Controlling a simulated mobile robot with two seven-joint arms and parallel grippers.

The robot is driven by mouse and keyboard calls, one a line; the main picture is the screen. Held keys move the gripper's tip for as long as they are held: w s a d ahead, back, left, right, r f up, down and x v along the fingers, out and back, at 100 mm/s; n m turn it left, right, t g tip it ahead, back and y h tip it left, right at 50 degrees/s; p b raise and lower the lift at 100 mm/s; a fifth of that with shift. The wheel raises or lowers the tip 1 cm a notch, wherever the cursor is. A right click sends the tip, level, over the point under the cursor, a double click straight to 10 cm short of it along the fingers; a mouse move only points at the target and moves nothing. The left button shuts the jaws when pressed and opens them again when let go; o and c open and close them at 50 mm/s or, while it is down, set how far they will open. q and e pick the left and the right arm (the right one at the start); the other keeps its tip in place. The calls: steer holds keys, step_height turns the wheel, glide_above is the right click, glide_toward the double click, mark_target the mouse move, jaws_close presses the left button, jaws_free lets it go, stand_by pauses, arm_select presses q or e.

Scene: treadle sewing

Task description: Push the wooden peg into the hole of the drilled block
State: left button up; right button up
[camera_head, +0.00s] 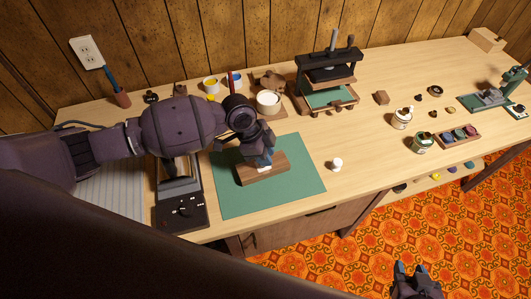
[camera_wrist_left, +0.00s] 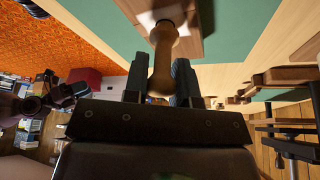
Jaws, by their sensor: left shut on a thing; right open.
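The drilled block (camera_head: 275,172), a brown wooden block with a pale patch on its front, lies on the green mat (camera_head: 300,190). My left gripper (camera_head: 262,160) is just above it and hides part of its top. In the left wrist view the gripper (camera_wrist_left: 160,85) is shut on the wooden peg (camera_wrist_left: 162,65), a light brown turned piece between the two fingers. The peg's far end points at the block (camera_wrist_left: 192,42) and meets a whitish part there. I cannot tell how deep it sits in the hole. My right gripper (camera_head: 412,280) is open and empty, over the floor.
A small white cylinder (camera_head: 337,165) stands at the mat's right side. A black device (camera_head: 180,208) lies left of the mat. A white cup (camera_head: 268,101) and a press (camera_head: 328,80) stand behind. Bottles and paint pots are to the right.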

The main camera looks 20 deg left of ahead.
steer(key=shift+s+f, duration=0.1)
steer(key=shift+s, duration=0.1)
arm_select(q)
steer(key=o, duration=1)
arm_select(e)
steer(key=shift+s+f, duration=0.15)
steer(key=shift+s, duration=0.15)
arm_select(q)
steer(key=shift+r, duration=0.1)
arm_select(e)
steer(key=shift+w, duration=0.15)
arm_select(q)
steer(key=shift+a+r, duration=0.15)
steer(key=shift+r, duration=0.2)
steer(key=p+v, duration=0.1)
steer(key=v, duration=0.9)
arm_select(e)
steer(key=shift+r, duration=0.6)
arm_select(q)
steer(key=shift+f, duration=0.1)
